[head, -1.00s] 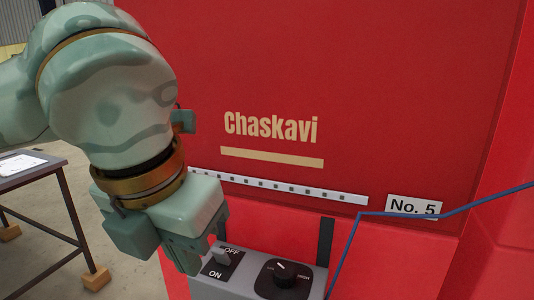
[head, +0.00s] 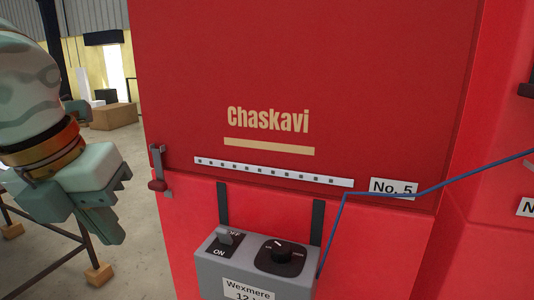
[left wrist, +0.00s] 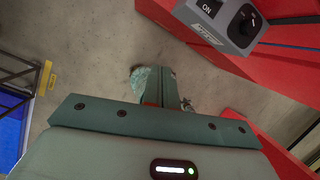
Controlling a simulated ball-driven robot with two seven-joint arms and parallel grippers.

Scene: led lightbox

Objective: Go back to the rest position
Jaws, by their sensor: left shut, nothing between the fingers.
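My left gripper (head: 108,228) is at the left of the head view, shut and empty, pointing down. It hangs over the floor, to the left of the red cabinet and apart from it. In the left wrist view its shut fingers (left wrist: 160,90) point at the floor. The grey control box (head: 255,268) hangs on the cabinet front by two dark straps. It carries an ON/OFF switch (head: 226,239) and a round black knob (head: 281,254). The box also shows at the top of the left wrist view (left wrist: 237,42). My right gripper is not in view.
The red cabinet (head: 340,90) fills the middle and right, with an LED strip (head: 270,171) and a "No. 5" label (head: 394,188). A blue cable (head: 440,187) runs to the box. A table frame (head: 45,238) stands at lower left. Cardboard boxes (head: 114,116) lie farther back.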

